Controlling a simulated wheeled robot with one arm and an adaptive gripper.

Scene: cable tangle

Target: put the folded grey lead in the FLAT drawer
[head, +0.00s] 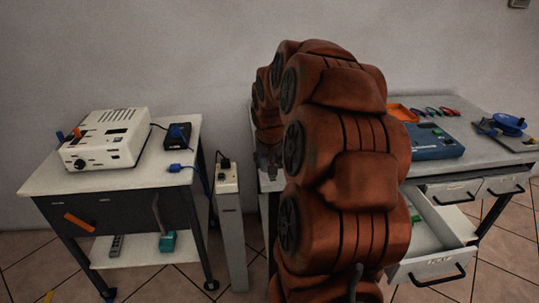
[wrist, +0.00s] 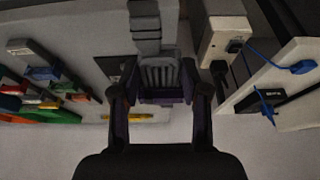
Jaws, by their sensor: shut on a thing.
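My gripper (wrist: 160,95) shows in the wrist view with a finger on each side of a grey ridged bundle (wrist: 158,76), which looks like the folded grey lead. It is shut on this bundle; the exact contact is dark. In the head view my arm covers the middle, and the gripper and lead cannot be made out clearly. An open drawer (head: 432,268) juts from the right-hand bench, with something green inside. Its front has a label too blurred to read surely. My arm hides part of its left side.
The bench (head: 385,88) carries an orange tray (head: 402,113), a blue case (head: 433,142) and tools. Two other drawers (head: 452,191) (head: 502,184) look shut. A pale socket post (head: 229,215) stands between the bench and a cart (head: 60,178) with a cream device (head: 108,138).

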